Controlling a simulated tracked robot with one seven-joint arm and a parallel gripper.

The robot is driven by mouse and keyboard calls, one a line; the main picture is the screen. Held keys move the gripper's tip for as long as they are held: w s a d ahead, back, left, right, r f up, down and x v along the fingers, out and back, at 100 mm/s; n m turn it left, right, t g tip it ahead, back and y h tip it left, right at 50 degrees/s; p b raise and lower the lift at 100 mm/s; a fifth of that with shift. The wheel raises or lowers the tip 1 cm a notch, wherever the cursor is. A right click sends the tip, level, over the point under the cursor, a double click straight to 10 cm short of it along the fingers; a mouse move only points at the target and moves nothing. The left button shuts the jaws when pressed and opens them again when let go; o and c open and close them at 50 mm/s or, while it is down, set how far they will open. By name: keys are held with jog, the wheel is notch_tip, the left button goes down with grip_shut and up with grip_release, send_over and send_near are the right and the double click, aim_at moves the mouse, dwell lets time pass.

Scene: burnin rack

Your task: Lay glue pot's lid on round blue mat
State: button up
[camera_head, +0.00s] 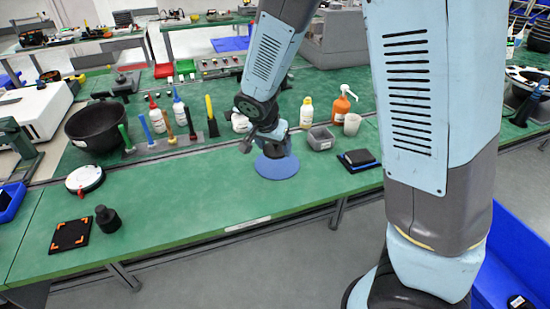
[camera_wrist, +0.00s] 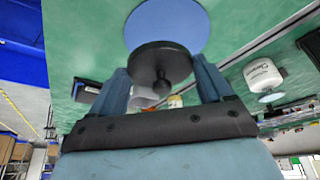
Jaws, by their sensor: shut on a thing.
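The round blue mat (camera_head: 277,167) lies flat on the green bench, and it also shows at the top of the wrist view (camera_wrist: 165,20). My gripper (camera_wrist: 162,72) is shut on a dark round lid (camera_wrist: 150,57) with a small knob, which sits between the two fingers. In the wrist view the lid overlaps the mat's edge; I cannot tell whether it touches the mat. A white labelled pot (camera_wrist: 263,75), perhaps the glue pot, stands nearby.
A grey bin (camera_head: 320,139), a white cup (camera_head: 352,124) and an orange spray bottle (camera_head: 341,106) stand right of the mat. A black flat box (camera_head: 358,160) lies further right. A tool rack (camera_head: 175,145) stands to the left. The bench in front of the mat is clear.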

send_over(277, 164)
jog(key=f, duration=0.5)
jog(key=shift+s+a+f, duration=0.2)
jog(key=shift+s+f, duration=0.05)
jog(key=shift+s, duration=0.1)
jog(key=shift+a+f, duration=0.1)
jog(key=shift+f, duration=1.35)
jog(key=shift+s+f, duration=0.25)
